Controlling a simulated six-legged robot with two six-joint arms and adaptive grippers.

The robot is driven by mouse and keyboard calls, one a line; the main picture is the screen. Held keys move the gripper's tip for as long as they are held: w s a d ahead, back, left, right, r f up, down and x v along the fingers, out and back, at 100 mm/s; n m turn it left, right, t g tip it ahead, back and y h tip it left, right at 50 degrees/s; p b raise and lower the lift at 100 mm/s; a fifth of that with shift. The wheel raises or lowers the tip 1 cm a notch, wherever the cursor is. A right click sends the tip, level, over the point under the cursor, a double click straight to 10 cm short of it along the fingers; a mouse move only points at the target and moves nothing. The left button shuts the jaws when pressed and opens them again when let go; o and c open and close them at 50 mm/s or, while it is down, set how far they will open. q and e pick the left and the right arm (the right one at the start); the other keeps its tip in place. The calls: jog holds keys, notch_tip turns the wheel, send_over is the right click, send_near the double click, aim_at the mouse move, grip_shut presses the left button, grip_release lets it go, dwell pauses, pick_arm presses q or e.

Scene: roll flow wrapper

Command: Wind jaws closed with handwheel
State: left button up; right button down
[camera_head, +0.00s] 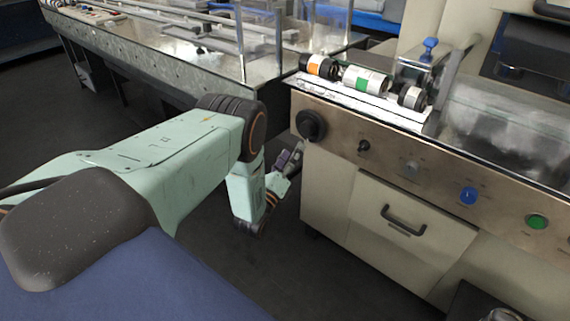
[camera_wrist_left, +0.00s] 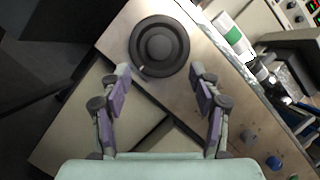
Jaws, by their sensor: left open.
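The black handwheel (camera_head: 311,125) sits on the left end of the machine's front panel. In the left wrist view the handwheel (camera_wrist_left: 159,47) is a round dark knob with a raised hub, ahead of my fingertips. My left gripper (camera_head: 290,160) is just left of and below the handwheel in the head view. In the wrist view my left gripper (camera_wrist_left: 162,80) is open and empty, its purple-padded fingers spread to either side below the wheel, apart from it. The jaws cannot be made out with certainty. My right gripper is not in view.
A small black knob (camera_head: 363,146), a blue button (camera_head: 468,196) and a green button (camera_head: 537,222) line the panel. A drawer handle (camera_head: 403,220) sticks out below. Labelled rolls (camera_head: 365,79) lie on top. A conveyor table (camera_head: 180,62) stands at the back left.

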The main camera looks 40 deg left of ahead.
pick_arm(q)
jog(key=shift+v, duration=2)
